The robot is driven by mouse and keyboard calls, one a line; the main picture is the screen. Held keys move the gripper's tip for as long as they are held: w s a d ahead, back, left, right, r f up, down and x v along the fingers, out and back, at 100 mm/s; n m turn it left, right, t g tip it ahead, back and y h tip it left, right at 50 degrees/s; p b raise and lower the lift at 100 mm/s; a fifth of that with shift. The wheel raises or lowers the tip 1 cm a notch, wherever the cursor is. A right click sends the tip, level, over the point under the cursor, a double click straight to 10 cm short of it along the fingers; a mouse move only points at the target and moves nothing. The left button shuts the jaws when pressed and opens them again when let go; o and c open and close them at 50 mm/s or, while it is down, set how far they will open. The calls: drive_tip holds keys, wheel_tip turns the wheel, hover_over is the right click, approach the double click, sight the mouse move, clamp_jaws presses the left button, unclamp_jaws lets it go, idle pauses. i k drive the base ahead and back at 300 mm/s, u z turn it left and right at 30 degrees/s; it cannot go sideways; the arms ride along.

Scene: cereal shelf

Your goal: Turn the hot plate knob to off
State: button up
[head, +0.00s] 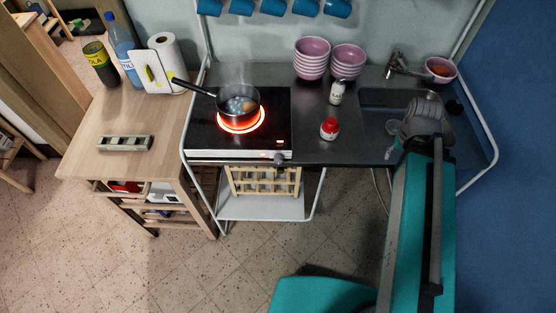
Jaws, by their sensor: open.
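The hot plate (210,140) sits on the left of the steel counter, its round burner (241,124) glowing orange-red. Its knob (279,158) is small and dark, on the right of the white front panel; its pointer is too small to read. A small red light shows just above the knob. A dark pot (252,111) with pale round things in water stands on the burner, steaming, its handle pointing left. My gripper (425,114) is open, over the sink area at right, well right of the knob and apart from it. Its fingertips are hard to make out.
A red-topped jar (329,128) and a white shaker (337,92) stand right of the hot plate. Pink bowls (312,58) are stacked behind. A faucet (397,65) is by the sink. A wooden cart (140,107) is at left. Floor before the hot plate is clear.

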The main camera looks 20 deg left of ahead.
sight(278, 158)
drive_tip(key=k, duration=2.3)
drive_tip(key=u, duration=0.5)
drive_tip(key=i, duration=1)
drive_tip(key=z, duration=0.05)
